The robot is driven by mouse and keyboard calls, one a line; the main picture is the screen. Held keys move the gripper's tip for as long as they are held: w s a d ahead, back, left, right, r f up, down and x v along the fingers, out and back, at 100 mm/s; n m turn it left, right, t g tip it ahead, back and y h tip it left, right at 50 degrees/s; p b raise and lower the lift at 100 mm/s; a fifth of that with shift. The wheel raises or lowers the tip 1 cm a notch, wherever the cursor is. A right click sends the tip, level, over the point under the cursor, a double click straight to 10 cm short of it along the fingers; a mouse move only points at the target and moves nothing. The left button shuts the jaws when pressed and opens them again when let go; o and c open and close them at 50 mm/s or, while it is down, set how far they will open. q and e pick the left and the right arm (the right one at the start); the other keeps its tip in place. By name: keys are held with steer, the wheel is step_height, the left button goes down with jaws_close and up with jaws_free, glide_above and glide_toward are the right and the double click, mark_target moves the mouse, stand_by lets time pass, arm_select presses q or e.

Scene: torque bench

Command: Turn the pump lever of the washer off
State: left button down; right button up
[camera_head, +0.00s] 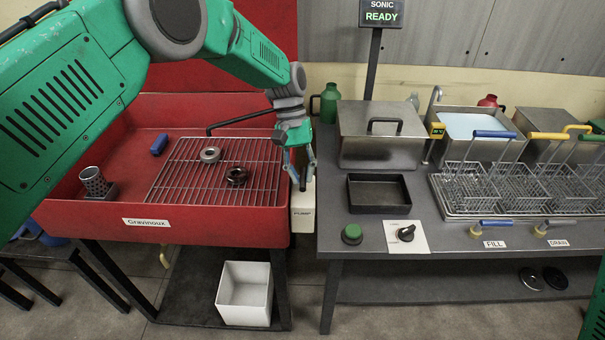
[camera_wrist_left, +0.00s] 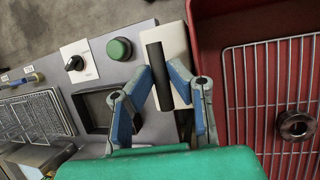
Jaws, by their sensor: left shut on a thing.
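The red parts washer, labelled Gravinoux (camera_head: 146,222), stands at the left of the head view. Its cream pump box (camera_head: 303,212), marked PUMP, is on its right side, and also shows in the left wrist view (camera_wrist_left: 172,38). The black pump lever (camera_wrist_left: 158,72) stands out from the box in the left wrist view. My left gripper (camera_head: 301,172) is at the box, its blue-padded fingers (camera_wrist_left: 164,78) shut on the lever from both sides. In the head view the gripper mostly hides the lever. My right gripper is out of view.
A wire rack (camera_head: 215,190) with two rings lies in the washer. Right of the box, the grey bench holds a black tray (camera_head: 379,193), a green button (camera_head: 352,234), a black knob (camera_head: 405,233) and wire baskets (camera_head: 470,190). A white bin (camera_head: 245,293) is below the washer.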

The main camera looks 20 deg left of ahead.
arm_select(q)
steer(key=shift+w+a+r, duration=0.1)
steer(key=shift+w+r, duration=0.05)
steer(key=shift+w, duration=0.15)
steer(key=c, duration=1.6)
jaws_free()
steer(key=shift+o, duration=0.3)
steer(key=shift+r, duration=0.1)
steer(key=v, duration=1.1)
steer(key=shift+w+a, duration=0.2)
steer(key=shift+w, duration=0.1)
steer(key=shift+r, duration=0.1)
